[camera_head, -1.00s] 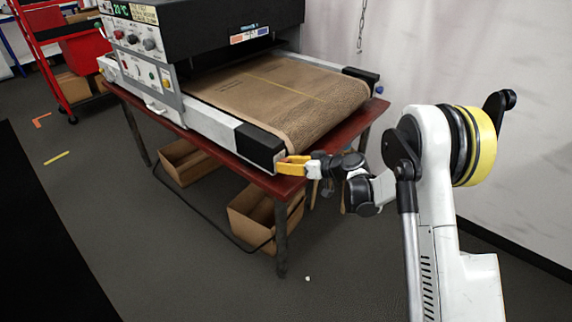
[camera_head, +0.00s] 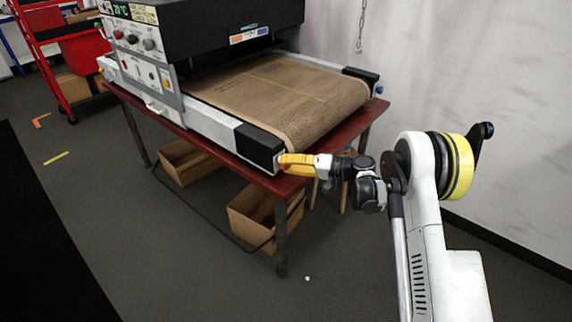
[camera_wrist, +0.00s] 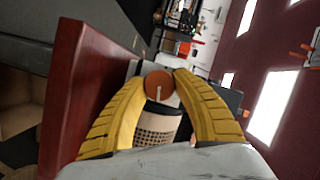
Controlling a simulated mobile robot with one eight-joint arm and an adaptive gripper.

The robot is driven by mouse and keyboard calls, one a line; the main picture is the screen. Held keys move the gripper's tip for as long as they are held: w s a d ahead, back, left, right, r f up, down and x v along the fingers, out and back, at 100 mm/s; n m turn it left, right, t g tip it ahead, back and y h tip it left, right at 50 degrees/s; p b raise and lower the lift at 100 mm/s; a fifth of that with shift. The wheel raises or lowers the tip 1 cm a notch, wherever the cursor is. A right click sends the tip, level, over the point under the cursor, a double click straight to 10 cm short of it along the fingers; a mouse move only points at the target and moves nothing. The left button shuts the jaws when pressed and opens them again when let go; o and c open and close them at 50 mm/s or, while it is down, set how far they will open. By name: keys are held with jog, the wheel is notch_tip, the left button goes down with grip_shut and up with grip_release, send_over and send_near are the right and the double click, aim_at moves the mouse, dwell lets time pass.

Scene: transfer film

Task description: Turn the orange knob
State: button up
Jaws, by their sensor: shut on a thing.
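The orange knob (camera_wrist: 159,85) is a round disc with a pale line across its face, seen in the wrist view between the tips of my gripper (camera_wrist: 160,80). My two yellow fingers are shut on it, one on each side. In the head view my gripper (camera_head: 281,160) is at the front corner of the conveyor machine (camera_head: 215,136), against its black end block. The knob is hidden there behind my fingers. The line on the knob runs roughly up and down in the wrist view.
The machine stands on a dark red table (camera_head: 290,183). Its brown belt (camera_head: 290,95) lies just behind my gripper. Cardboard boxes (camera_head: 250,220) sit on the floor below. A red cart (camera_head: 50,60) stands at the far left. A pale wall (camera_head: 450,90) is on the right.

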jog(key=shift+m+y, duration=0.5)
jog(key=shift+m, duration=0.3)
jog(key=o, duration=1.2)
jog(key=shift+a, duration=0.1)
jog(key=v, duration=1.2)
jog(key=shift+w, duration=0.1)
jog(key=shift+r, duration=0.1)
